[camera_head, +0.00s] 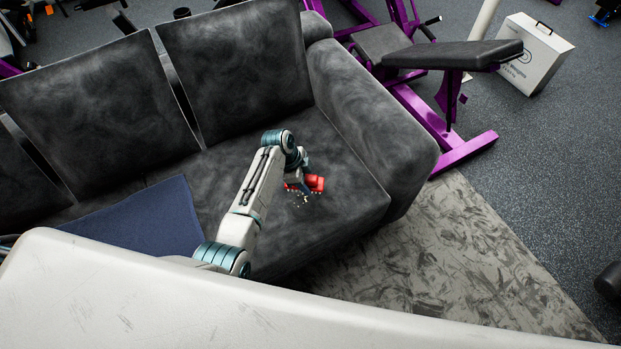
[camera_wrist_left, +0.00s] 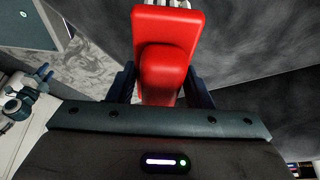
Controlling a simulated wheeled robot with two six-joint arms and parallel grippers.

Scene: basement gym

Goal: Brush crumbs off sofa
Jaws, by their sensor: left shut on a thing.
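The dark grey sofa (camera_head: 262,128) fills the upper left of the head view. My left gripper (camera_head: 305,186) is over the right seat cushion, close to the sofa's right armrest. It is shut on a red brush (camera_head: 316,183), which also shows between the fingers in the left wrist view (camera_wrist_left: 165,75). Pale bristles show at the brush's far end there. A few small pale crumbs (camera_head: 304,199) lie on the cushion just in front of the brush. I cannot tell whether the bristles touch the cushion.
A dark blue cloth (camera_head: 150,217) lies on the seat at left. A patterned grey rug (camera_head: 440,260) lies before the sofa. Purple gym equipment (camera_head: 450,105) and a white box (camera_head: 535,55) stand beyond the armrest. A white surface (camera_head: 120,290) crosses the foreground.

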